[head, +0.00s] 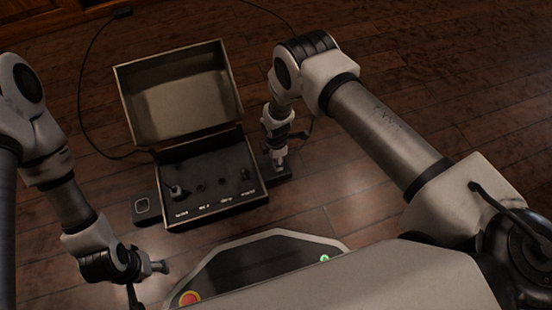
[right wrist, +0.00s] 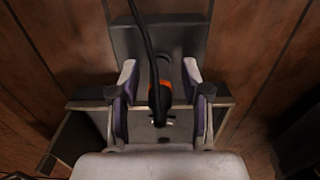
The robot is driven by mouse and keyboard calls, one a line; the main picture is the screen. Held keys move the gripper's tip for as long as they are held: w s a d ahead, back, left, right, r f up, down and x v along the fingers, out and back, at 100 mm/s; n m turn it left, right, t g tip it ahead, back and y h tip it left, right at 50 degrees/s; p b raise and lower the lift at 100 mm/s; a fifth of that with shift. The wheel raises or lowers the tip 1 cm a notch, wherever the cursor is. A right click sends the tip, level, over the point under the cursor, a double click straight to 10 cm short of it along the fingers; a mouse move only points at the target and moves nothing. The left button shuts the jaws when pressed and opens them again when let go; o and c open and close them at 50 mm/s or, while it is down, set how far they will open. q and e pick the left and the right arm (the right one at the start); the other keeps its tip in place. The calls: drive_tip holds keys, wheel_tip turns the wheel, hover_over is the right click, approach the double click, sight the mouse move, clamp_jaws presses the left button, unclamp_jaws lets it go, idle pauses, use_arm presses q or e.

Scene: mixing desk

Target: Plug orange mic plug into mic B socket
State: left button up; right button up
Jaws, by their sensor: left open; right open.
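The orange mic plug (right wrist: 160,92), black with an orange band, shows in the right wrist view with its black cable running up and away. My right gripper (right wrist: 160,97) is open, with one finger on each side of the plug and visible gaps between. In the head view the right gripper (head: 279,160) is low over a dark holder (head: 284,178) at the case's right side and hides the plug. The open case (head: 213,209) has a dark panel with a row of sockets (head: 201,188); its labels are too small to read surely. My left gripper (head: 147,280) is open and empty at lower left.
The case's raised lid (head: 180,95) stands behind the panel. A black plug (head: 175,190) stands at the panel's left. A dark pad (head: 144,207) lies left of the case, and a black cable (head: 80,95) curves behind it. Wooden surface is clear at far right.

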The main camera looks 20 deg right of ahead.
idle(0.3)
clamp_jaws()
drive_tip(key=shift+r, duration=0.1)
drive_tip(key=shift+r+p, duration=2.95)
drive_tip(key=shift+p, duration=0.05)
